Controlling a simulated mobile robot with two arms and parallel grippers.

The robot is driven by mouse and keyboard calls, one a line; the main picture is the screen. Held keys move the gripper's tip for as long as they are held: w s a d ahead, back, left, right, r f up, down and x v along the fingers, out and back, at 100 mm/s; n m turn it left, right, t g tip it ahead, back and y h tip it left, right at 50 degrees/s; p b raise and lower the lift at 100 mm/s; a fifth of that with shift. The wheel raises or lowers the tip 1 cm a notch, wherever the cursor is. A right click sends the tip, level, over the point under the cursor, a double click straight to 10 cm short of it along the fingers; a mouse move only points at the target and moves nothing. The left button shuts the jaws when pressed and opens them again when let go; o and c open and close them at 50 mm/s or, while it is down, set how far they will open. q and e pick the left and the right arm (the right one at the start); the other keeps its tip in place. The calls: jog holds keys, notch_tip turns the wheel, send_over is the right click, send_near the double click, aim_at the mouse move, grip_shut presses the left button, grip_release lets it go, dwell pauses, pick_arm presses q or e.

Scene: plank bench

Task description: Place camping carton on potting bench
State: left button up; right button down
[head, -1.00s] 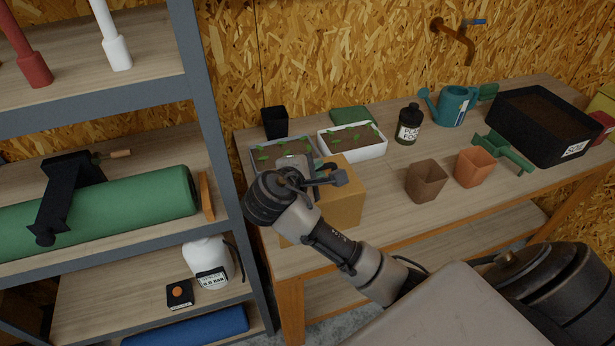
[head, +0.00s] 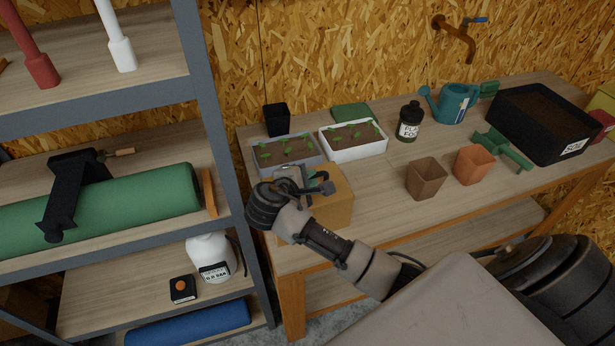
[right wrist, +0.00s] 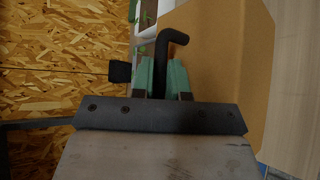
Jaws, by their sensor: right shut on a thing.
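The brown cardboard carton (head: 333,206) is at the left end of the wooden potting bench (head: 390,235), in front of the seedling trays. My right gripper (head: 308,186) is at its upper left and partly hides it. In the right wrist view the carton (right wrist: 225,55) is right beside the fingers. My right gripper (right wrist: 161,78) is shut on a black bent bar, apparently the carton's handle. The carton's underside is hidden, so I cannot tell whether it touches the bench. My left gripper is not in view.
A grey seedling tray (head: 258,160) and a white one (head: 360,152) stand behind the carton. A brown pot (head: 426,180) and an orange pot (head: 474,165) stand to the right. Bare bench lies between carton and pots. A metal-framed shelf (head: 205,110) stands close on the left.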

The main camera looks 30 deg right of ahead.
jog(key=c, duration=1.1)
grip_release()
jog(key=shift+s, duration=0.1)
jog(key=shift+b+v, duration=1.55)
jog(key=shift+v, duration=4.55)
jog(key=shift+d, duration=0.1)
